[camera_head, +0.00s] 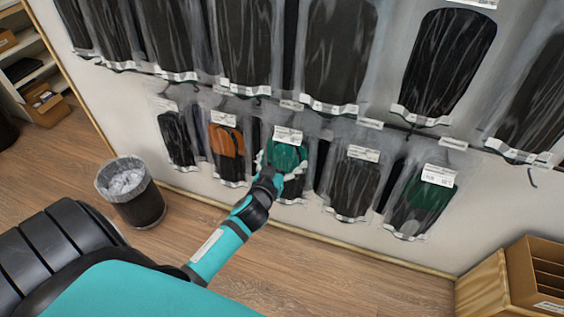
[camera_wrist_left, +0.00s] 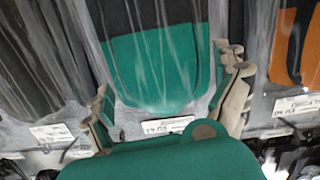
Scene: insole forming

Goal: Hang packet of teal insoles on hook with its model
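The packet of teal insoles (camera_head: 286,157) is in the lower row at the wall, between the orange packet and a black one. It has a white label at its top; whether its hole is on a hook cannot be seen. My left gripper (camera_head: 280,168) is in front of its lower part. In the left wrist view, its two spread fingers are on either side of the teal insole (camera_wrist_left: 155,65), and I see no clear closing on it. A second packet with a green top (camera_head: 428,193) hangs further right. My right gripper is in neither view.
An orange packet (camera_head: 227,140) hangs close on the left and a black packet (camera_head: 352,187) on the right. Larger black packets (camera_head: 335,50) hang above. A bare hook (camera_head: 532,178) shows at right. A bin (camera_head: 133,195) and a cardboard box (camera_head: 535,275) stand below.

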